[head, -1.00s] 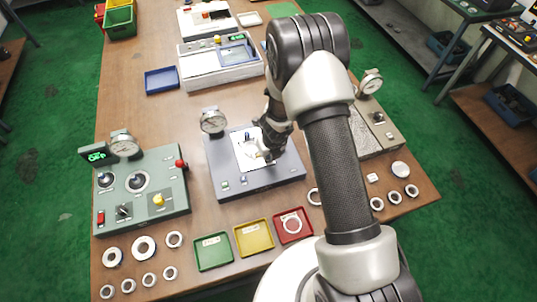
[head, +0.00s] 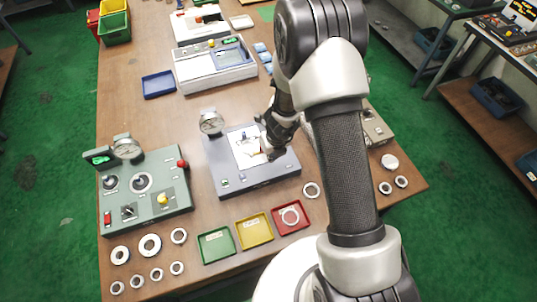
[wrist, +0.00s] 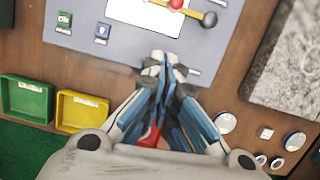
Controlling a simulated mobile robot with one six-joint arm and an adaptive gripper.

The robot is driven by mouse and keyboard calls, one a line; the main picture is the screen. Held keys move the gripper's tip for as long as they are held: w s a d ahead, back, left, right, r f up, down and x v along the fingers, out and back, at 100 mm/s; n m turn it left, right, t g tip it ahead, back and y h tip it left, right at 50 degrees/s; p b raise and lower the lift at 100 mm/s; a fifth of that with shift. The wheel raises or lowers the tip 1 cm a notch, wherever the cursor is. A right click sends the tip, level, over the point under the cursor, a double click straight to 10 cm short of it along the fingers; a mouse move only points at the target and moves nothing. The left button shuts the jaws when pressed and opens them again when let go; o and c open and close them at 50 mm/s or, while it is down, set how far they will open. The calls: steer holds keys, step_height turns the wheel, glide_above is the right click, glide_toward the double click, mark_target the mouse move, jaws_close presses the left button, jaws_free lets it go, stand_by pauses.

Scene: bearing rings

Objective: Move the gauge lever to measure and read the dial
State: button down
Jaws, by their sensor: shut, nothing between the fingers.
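The gauge fixture is a blue-grey plate (head: 232,183) with a white panel, in the middle of the table. Its round dial (head: 211,122) stands at its back left corner; the reading is too small to make out. In the wrist view the plate (wrist: 85,12) fills the top. A lever with a yellow arm and black knob (wrist: 210,19) lies beside a red knob (wrist: 177,4) there. My gripper (wrist: 164,60) is shut and empty, its tips over the plate's front part, apart from the black knob in the picture. In the head view my gripper (head: 266,152) partly covers the panel's right side.
A granite-like block (wrist: 290,65) is at right.

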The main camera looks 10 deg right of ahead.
steer(key=shift+s+p+v, duration=0.25)
steer(key=shift+p+v, duration=0.05)
steer(key=shift+v, duration=0.8)
steer(key=shift+a, duration=0.2)
steer(key=shift+f, duration=0.1)
